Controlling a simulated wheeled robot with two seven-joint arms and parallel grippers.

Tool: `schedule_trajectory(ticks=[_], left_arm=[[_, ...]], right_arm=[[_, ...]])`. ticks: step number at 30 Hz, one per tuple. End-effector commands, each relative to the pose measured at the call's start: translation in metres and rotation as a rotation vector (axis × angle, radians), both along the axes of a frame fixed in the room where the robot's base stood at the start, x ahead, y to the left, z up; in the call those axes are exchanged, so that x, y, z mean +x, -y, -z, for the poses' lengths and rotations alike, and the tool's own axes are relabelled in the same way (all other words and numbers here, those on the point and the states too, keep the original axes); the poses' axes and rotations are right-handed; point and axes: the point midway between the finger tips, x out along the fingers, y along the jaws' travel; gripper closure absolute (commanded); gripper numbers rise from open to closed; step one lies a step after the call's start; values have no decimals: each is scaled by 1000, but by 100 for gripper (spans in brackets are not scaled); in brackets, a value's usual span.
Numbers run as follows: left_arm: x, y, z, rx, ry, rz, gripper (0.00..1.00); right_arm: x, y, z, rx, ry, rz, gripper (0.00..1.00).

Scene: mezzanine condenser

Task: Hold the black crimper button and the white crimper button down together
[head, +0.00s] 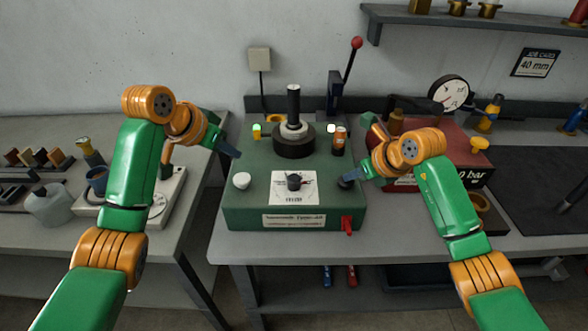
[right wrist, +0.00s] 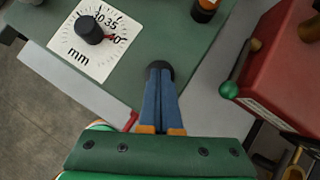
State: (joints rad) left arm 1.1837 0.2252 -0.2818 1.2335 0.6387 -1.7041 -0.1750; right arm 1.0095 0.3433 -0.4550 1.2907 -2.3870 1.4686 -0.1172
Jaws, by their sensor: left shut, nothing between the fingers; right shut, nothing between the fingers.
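The green crimper box (head: 240,210) stands on the bench. The white button (head: 242,180) is on its top at the left and is uncovered. The black button (head: 345,184) is on its top at the right; it also shows in the right wrist view (right wrist: 159,66). My left gripper (head: 237,154) is shut and empty, above the box's left side and behind the white button, apart from it. My right gripper (head: 352,179) is shut, its blue fingertips (right wrist: 160,80) at the black button and partly over it. I cannot tell whether they press it.
A dial (head: 294,182) on a white mm plate sits between the buttons, its pointer near 40 in the right wrist view. A black crimp head (head: 293,146) stands behind. A red lever (head: 347,223) is at the front right. A red box (head: 455,150) stands right of the crimper.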

Motion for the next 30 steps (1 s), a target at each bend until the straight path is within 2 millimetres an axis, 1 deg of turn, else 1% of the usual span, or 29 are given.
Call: schedule_trajectory(ticks=[2, 5, 9, 15, 30], left_arm=[[0, 0, -2, 0, 0, 0, 100], [0, 0, -13, 0, 1, 0, 100], [0, 0, -34, 0, 1, 0, 100], [0, 0, -58, 0, 1, 0, 100], [0, 0, -55, 0, 1, 1, 100]], right_arm=[[0, 0, -3, 0, -1, 0, 100], [0, 0, -15, -1, -1, -1, 100], [0, 0, -41, -1, 1, 0, 100], [0, 0, -72, -1, 1, 0, 100], [0, 0, -70, 0, 0, 0, 100]])
